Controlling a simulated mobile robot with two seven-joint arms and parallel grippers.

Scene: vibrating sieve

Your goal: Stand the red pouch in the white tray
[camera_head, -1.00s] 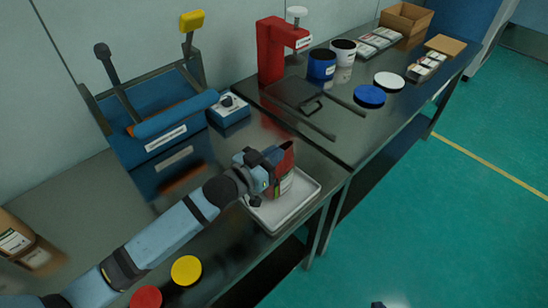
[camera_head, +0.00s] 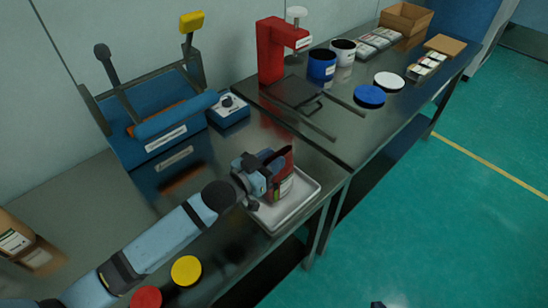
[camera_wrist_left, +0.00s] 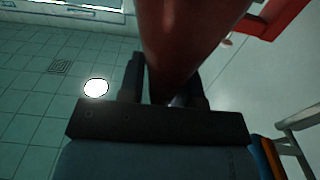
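The red pouch (camera_head: 287,172) stands roughly upright in or just over the white tray (camera_head: 308,202) in the head view; I cannot tell whether its base touches the tray floor. My left gripper (camera_head: 272,170) is at the pouch from its left side. In the left wrist view the pouch (camera_wrist_left: 183,40) fills the space between the two fingers (camera_wrist_left: 168,85), which look closed on it. The pouch's lower part is partly hidden by the gripper in the head view. My right gripper is not in view.
The tray lies near the table's front edge. A yellow lid (camera_head: 186,270) and a red lid (camera_head: 146,298) lie to the left in front. A blue sieve machine (camera_head: 150,140) and a small control box (camera_head: 229,112) stand behind. A red press (camera_head: 272,50) stands farther back.

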